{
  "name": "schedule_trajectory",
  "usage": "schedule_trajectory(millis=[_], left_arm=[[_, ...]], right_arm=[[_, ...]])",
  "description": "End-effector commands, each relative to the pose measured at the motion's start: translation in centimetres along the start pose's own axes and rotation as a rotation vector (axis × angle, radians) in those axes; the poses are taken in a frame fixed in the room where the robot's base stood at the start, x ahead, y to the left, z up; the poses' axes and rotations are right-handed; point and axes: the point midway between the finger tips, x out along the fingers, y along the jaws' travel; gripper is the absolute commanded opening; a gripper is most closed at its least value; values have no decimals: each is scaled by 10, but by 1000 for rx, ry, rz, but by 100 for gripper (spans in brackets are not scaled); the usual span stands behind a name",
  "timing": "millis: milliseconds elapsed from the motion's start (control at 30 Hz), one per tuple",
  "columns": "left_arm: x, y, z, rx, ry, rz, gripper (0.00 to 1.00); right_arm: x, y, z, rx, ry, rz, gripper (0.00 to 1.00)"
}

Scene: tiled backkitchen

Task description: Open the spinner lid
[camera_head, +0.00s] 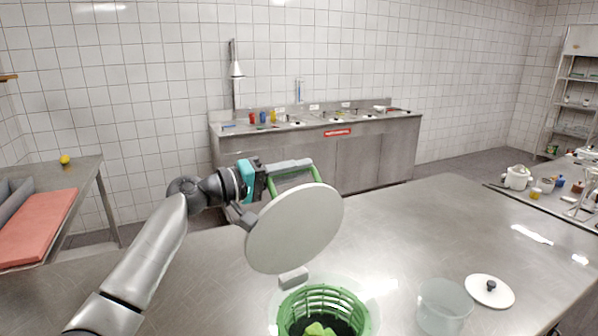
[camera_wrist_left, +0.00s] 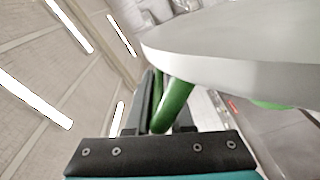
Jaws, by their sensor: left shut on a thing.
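The spinner lid (camera_head: 297,228) is a white disc with a green handle (camera_head: 288,177). My left gripper (camera_head: 290,170) is shut on the green handle and holds the lid tilted, nearly on edge, in the air. The lid is off the spinner and above it. The green spinner basket (camera_head: 366,318) sits in a clear bowl on the steel table, open at the top, with green leaves (camera_head: 318,329) inside. My right gripper is not in view.
A clear container (camera_head: 444,303) and a white round lid with a black knob (camera_head: 490,291) stand right of the spinner. The steel table (camera_head: 430,225) is clear behind them. A side table with a red board (camera_head: 37,225) is at the left.

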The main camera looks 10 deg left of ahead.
Motion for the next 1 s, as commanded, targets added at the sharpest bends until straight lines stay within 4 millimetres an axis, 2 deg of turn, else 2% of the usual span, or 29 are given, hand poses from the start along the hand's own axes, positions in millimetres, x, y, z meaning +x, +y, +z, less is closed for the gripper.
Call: schedule_trajectory(millis=[367, 400, 633, 867, 1000], left_arm=[[0, 4, -2, -5, 4, 8, 0], [0, 4, -2, -5, 4, 8, 22], [0, 2, -1, -4, 2, 5, 46], [0, 1, -1, -4, 1, 2, 46], [-9, -1, -1, -4, 2, 1, 46]], right_arm=[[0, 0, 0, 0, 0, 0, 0], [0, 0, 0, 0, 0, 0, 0], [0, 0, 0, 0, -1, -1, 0], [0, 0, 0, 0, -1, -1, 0], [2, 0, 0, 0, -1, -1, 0]])
